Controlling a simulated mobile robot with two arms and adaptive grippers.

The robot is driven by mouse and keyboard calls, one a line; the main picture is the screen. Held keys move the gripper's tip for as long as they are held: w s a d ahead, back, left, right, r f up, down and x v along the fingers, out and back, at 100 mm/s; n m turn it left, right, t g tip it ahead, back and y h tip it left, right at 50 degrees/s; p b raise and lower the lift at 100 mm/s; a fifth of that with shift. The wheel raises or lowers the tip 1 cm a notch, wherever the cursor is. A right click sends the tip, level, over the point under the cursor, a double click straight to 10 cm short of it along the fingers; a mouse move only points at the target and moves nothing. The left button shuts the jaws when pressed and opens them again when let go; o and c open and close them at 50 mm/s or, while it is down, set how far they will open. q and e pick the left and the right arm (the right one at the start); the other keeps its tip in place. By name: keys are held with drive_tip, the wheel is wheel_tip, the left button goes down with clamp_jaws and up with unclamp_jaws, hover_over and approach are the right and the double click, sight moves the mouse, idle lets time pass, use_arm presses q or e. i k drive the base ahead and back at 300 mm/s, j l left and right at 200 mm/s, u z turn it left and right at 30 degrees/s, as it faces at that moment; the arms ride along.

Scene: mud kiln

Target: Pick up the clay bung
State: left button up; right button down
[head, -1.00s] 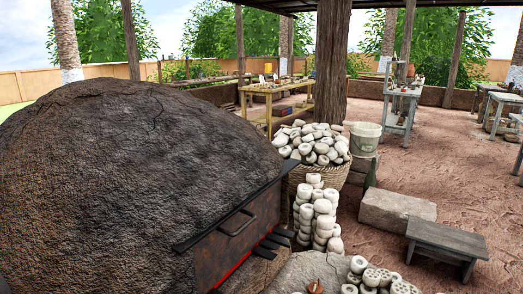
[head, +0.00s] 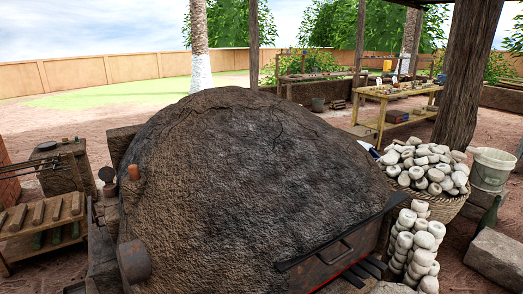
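I cannot tell for sure which thing is the clay bung. A small orange-brown clay cylinder (head: 133,172) stands upright at the left side of the big dark mud kiln (head: 250,185). A larger dull brown cylinder (head: 134,261) sits lower at the kiln's left flank; I cannot tell whether it is plugged into the wall or rests against it. Neither of my grippers is in view.
A metal door (head: 345,255) with a handle is at the kiln's front right. A basket (head: 440,206) of pale rings and stacked rings (head: 415,245) stand right. A wooden rack (head: 45,222) stands left. Open ground lies behind.

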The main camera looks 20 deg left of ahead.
sight(133, 171)
drive_tip(key=u, duration=1.65)
